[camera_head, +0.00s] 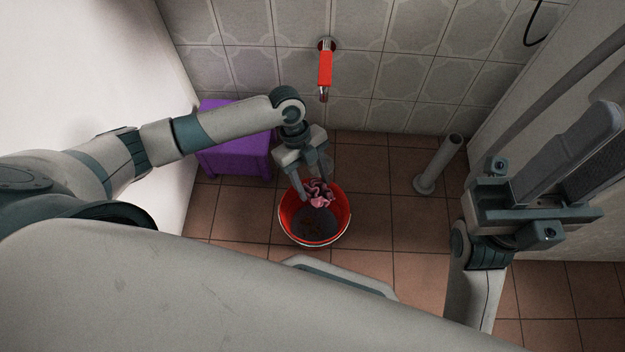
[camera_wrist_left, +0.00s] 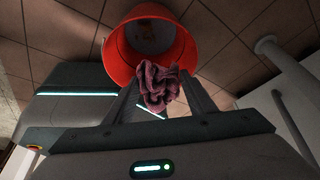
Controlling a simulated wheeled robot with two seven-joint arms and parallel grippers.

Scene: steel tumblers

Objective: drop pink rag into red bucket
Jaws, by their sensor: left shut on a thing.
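The pink rag (camera_head: 320,194) is a crumpled bundle between the fingers of my left gripper (camera_head: 317,194), which is shut on it. In the head view it appears over the far part of the red bucket's opening. The red bucket (camera_head: 285,224) stands upright on the tiled floor with a dark inside. In the left wrist view the rag (camera_wrist_left: 158,85) hangs between the fingertips, with the bucket (camera_wrist_left: 117,62) behind it. My right gripper (camera_head: 590,150) is at the right of the head view, away from the bucket; its finger gap is unclear.
A purple stool (camera_head: 236,160) stands left of the bucket by the wall. A red-handled tap (camera_head: 325,70) sticks out of the tiled wall. A grey pipe (camera_head: 438,165) rises from the floor at right. Bare floor lies between bucket and pipe.

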